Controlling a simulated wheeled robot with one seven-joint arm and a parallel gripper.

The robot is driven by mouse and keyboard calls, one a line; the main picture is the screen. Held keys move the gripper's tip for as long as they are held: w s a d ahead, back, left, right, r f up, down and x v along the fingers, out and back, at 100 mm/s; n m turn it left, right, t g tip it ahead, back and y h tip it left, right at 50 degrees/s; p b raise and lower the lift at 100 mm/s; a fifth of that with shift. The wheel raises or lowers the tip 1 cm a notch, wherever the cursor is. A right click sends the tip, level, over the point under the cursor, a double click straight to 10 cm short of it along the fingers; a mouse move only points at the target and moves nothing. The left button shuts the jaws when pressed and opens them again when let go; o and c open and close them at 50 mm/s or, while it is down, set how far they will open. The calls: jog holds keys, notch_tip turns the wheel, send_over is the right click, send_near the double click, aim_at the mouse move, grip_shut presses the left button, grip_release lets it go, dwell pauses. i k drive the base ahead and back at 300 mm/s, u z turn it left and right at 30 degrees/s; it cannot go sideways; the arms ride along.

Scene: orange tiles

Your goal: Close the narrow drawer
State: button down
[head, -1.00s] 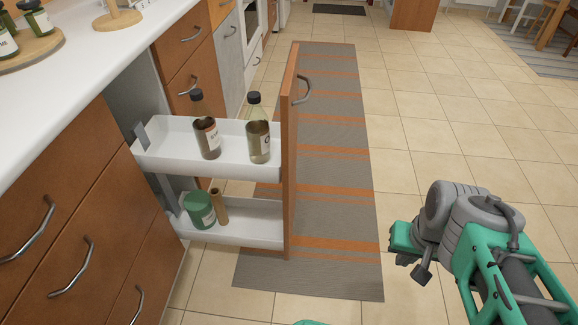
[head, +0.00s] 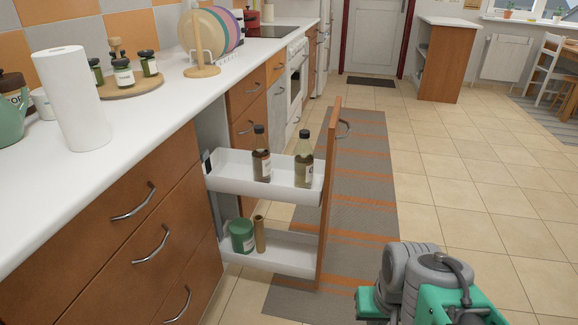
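The narrow drawer is a tall pull-out with a wooden front panel (head: 328,200) and a curved metal handle (head: 344,128). It stands pulled out from the counter over the rug. Its upper white shelf (head: 230,178) holds two dark-capped bottles (head: 261,165) (head: 304,170). Its lower white shelf (head: 290,258) holds a green jar (head: 242,236) and a brown cylinder (head: 260,234). My grey and green arm shows at the lower right, in front of and to the right of the panel, apart from it. My gripper's fingers are not visible.
A striped rug (head: 365,200) lies under and beyond the drawer. Open tiled floor (head: 470,190) spreads to the right. The white counter (head: 130,130) carries a paper towel roll (head: 72,100) and a wooden tray (head: 130,88) with jars. Closed wooden drawers (head: 140,230) are at the left.

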aim_at(226, 171)
jog(key=u, duration=0.85)
jog(key=i, duration=0.45)
